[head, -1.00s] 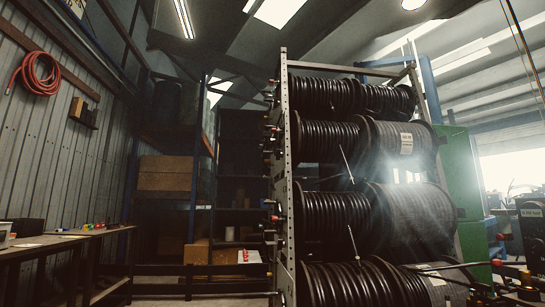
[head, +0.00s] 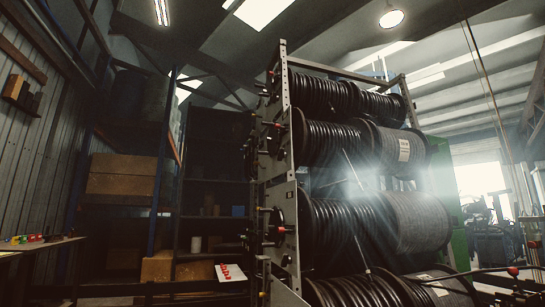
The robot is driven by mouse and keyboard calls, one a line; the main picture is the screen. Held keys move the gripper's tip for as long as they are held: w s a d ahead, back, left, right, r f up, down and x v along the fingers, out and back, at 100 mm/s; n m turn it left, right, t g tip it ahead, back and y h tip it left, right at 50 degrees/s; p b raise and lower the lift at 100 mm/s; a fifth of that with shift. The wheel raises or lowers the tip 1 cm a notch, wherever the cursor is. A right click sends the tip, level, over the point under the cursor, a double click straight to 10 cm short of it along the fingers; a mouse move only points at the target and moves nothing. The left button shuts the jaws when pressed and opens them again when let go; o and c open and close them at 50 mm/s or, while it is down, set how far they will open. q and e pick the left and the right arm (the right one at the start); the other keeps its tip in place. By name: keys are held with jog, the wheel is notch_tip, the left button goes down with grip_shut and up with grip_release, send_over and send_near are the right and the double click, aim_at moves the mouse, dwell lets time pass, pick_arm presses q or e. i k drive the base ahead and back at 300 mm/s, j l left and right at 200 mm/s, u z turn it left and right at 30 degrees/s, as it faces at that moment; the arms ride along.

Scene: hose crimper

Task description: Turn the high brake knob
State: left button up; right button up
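A tall metal rack (head: 285,160) stands in the middle of the head view, holding large reels of black hose stacked one above another. Small dark knobs and shafts, some with red tips, stick out from its left side. One upper knob (head: 271,73) is near the top, another red-tipped knob (head: 278,126) is below it, and a lower knob (head: 281,230) is level with a lower reel. They are small and dark, and I cannot tell which one is the high brake knob. Neither of my grippers shows in this view.
Shelving with cardboard boxes (head: 122,175) stands behind and left of the rack. A workbench (head: 40,245) with small coloured items is at the far left. A green cabinet (head: 440,185) is behind the rack on the right. Thin rods cross in front of the reels.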

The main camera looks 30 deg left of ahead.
aim_at(282, 154)
jog(key=j, duration=1.1)
jog(key=i+j, duration=0.15)
jog(key=j, duration=0.9)
